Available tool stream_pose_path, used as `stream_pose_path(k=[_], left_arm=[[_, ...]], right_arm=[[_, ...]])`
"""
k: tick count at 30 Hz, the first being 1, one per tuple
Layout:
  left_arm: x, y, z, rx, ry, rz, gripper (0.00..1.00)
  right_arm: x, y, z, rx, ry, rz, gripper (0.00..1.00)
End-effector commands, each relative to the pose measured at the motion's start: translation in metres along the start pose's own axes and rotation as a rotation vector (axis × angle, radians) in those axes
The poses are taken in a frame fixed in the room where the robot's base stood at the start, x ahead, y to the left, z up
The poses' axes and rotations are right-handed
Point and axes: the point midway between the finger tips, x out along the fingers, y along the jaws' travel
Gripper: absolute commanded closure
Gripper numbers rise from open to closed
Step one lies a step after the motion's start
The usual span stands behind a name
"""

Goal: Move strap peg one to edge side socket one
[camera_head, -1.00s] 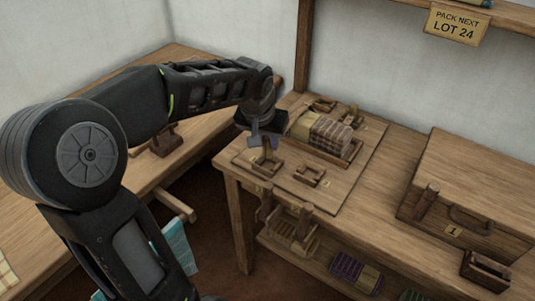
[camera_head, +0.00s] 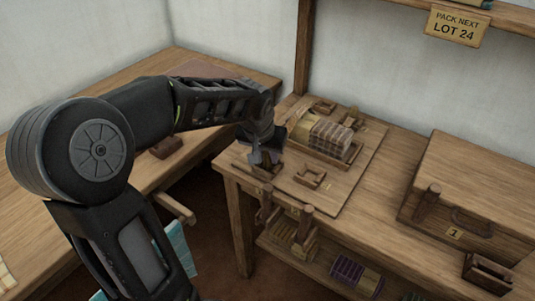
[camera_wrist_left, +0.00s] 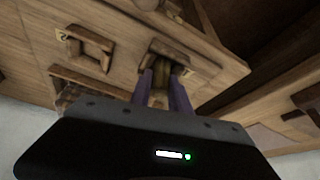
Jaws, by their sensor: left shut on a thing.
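A wooden strap peg (camera_wrist_left: 159,98) stands in a square wooden socket (camera_wrist_left: 167,53) at the near left corner of the packing board (camera_head: 335,196). My left gripper (camera_head: 265,160) is over that corner and shut on the peg, which is mostly hidden by the fingers in the head view. In the left wrist view the two purplish fingers (camera_wrist_left: 162,92) flank the peg at the socket. A second square socket (camera_head: 310,177) to the right is empty; it also shows in the left wrist view (camera_wrist_left: 90,48). My right gripper is not in view.
A plaid cloth bundle (camera_head: 330,133) lies in a tray on the board, with more sockets (camera_head: 324,106) behind it. A wooden box (camera_head: 470,190) stands at the right. Table between board and box is clear.

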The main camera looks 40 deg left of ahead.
Motion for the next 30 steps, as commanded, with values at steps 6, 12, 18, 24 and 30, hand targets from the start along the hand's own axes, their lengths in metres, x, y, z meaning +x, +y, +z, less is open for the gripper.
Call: stream_pose_path(k=[6, 12, 18, 24, 30], left_arm=[[0.002, 0.000, 0.001, 0.000, 0.000, 0.000, 0.64], [0.002, 0.000, 0.001, 0.000, 0.000, 0.000, 0.55], [0.000, 0.000, 0.000, 0.000, 0.000, 0.000, 0.55], [-0.016, 0.000, -0.002, 0.000, 0.003, 0.000, 0.55], [-0.054, 0.000, -0.002, 0.000, 0.006, 0.000, 0.55]], right_arm=[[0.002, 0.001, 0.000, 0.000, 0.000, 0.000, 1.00], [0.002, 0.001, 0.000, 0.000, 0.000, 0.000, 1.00], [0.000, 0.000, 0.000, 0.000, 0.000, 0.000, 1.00], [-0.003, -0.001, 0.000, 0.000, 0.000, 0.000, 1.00], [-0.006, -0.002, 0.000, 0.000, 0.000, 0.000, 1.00]])
